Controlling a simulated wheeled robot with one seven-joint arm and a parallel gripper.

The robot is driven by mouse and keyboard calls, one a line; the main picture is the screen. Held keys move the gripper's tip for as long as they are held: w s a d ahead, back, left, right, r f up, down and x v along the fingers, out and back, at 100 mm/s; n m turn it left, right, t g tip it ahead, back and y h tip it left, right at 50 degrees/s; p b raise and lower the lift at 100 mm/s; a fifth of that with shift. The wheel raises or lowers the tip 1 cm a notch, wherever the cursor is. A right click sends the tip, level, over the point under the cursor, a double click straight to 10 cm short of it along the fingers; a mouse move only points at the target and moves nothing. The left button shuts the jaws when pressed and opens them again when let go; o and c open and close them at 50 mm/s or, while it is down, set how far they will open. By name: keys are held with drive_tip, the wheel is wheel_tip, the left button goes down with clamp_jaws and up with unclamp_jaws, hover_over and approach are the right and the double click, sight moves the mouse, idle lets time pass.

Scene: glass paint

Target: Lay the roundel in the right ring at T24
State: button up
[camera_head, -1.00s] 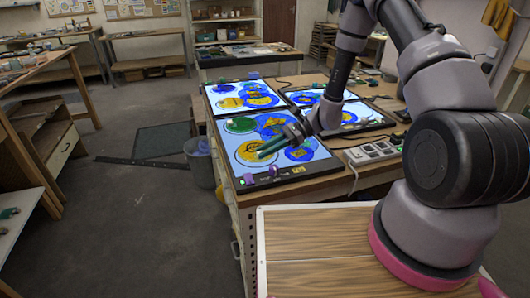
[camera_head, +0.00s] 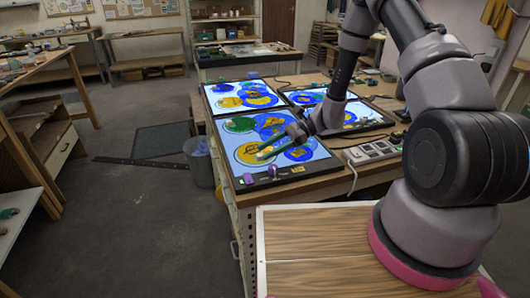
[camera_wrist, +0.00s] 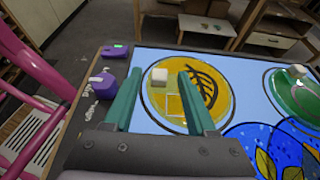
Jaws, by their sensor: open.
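An amber roundel with a dark leaf pattern (camera_wrist: 214,100) lies on the lit front panel (camera_wrist: 150,60). It bears a small white block (camera_wrist: 159,77) near its left side. In the head view the amber roundel (camera_head: 246,154) is at the left of that panel. My gripper (camera_wrist: 159,82) is open and empty, its two green fingers on either side of the white block in the picture; I cannot tell if they touch anything. In the head view my gripper (camera_head: 262,155) is low over the amber roundel. I cannot read T24 or pick out the right ring.
A green roundel (camera_wrist: 297,97) with a white block (camera_wrist: 297,70) lies to the right, with blue patterned pieces (camera_wrist: 262,142) nearer. Two more lit panels (camera_head: 215,87) stand behind. Purple knobs (camera_wrist: 103,87) sit on the panel's edge. A power strip (camera_head: 372,151) is to the right.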

drive_tip(key=v, duration=1)
drive_tip(key=shift+d+r, duration=0.2)
drive_tip(key=shift+d, duration=0.05)
drive_tip(key=s+d+r+n+t+h, duration=0.1)
drive_tip(key=s+d+r+n+h, duration=0.15)
drive_tip(key=r, duration=0.75)
drive_tip(key=s+d+r+n+t+h, duration=0.2)
drive_tip(key=s+r+n+h, duration=0.15)
drive_tip(key=r, duration=0.75)
drive_tip(key=s+d+r+n+t+h, duration=0.2)
drive_tip(key=s+d+r+t, duration=0.1)
drive_tip(key=s+r, duration=0.3)
drive_tip(key=s+d+r+n+t+h, duration=0.2)
drive_tip(key=s+r+t, duration=0.3)
drive_tip(key=r, duration=0.3)
drive_tip(key=shift+s+d+n+h, duration=0.3)
drive_tip(key=shift+s+d+h, duration=0.2)
drive_tip(key=shift+s+d, duration=0.25)
drive_tip(key=shift+r, duration=0.1)
